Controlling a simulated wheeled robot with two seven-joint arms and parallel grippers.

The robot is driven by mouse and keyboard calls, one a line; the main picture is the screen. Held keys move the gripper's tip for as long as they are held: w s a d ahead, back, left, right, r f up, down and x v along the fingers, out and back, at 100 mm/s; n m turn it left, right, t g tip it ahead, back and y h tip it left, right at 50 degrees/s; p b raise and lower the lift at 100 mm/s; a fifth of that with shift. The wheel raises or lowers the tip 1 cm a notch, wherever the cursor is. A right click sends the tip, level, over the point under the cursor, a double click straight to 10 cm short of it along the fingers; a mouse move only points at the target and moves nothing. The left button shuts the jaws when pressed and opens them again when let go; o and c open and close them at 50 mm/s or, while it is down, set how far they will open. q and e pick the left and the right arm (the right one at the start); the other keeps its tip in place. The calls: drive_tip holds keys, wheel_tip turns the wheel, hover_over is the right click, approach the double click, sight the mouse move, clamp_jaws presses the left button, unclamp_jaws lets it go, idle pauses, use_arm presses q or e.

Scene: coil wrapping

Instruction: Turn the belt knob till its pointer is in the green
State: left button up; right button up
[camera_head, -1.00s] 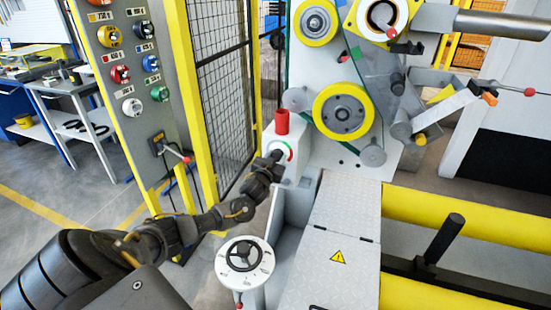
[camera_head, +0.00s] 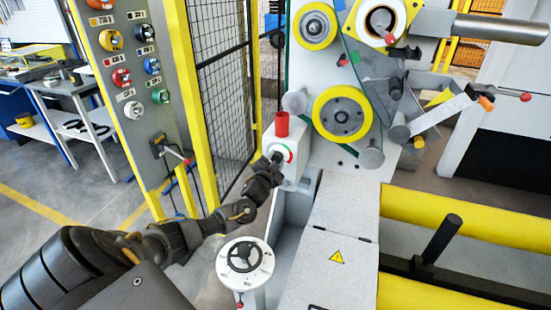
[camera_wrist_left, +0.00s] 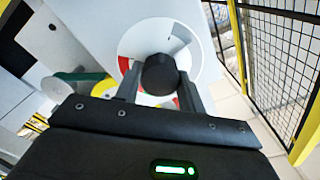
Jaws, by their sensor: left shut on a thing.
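The belt knob (camera_wrist_left: 160,75) is a black round knob on a white dial (camera_wrist_left: 143,38). The dial sits on a white box (camera_head: 297,143) and has a red and green arc, seen in the head view. My left gripper (camera_head: 275,158) is at the dial. In the left wrist view its two fingers (camera_wrist_left: 160,88) stand on either side of the knob, shut on it. Parts of red show on the dial beside the fingers. The knob's pointer cannot be made out, and the fingers cover part of the dial. My right gripper is not in view.
A red cylinder (camera_head: 282,124) stands on top of the box. A mesh fence (camera_head: 222,90) and a button panel (camera_head: 135,75) stand to the left.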

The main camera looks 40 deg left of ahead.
use_arm(q)
drive_tip(key=m+p, duration=0.1)
drive_tip(key=m, duration=0.2)
drive_tip(key=shift+m, duration=0.3)
drive_tip(key=m+p, duration=0.2)
drive_tip(key=m, duration=0.3)
drive_tip(key=shift+m, duration=0.3)
drive_tip(key=m+p, duration=0.1)
drive_tip(key=m, duration=0.4)
drive_tip(key=shift+p, duration=0.4)
drive_tip(key=m+p, duration=0.1)
drive_tip(key=m, duration=0.3)
drive_tip(key=m+p, duration=0.1)
drive_tip(key=m, duration=0.2)
drive_tip(key=shift+m+p, duration=0.3)
drive_tip(key=shift+m, duration=0.1)
drive_tip(key=m+p, duration=0.1)
drive_tip(key=m, duration=0.3)
drive_tip(key=shift+f+m+p, duration=0.15)
drive_tip(key=shift+m+p, duration=0.15)
drive_tip(key=shift+s+m, duration=0.1)
drive_tip(key=shift+m, duration=0.6)
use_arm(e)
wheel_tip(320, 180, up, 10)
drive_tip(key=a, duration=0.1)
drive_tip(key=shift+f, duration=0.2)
use_arm(q)
drive_tip(key=shift+f, duration=0.1)
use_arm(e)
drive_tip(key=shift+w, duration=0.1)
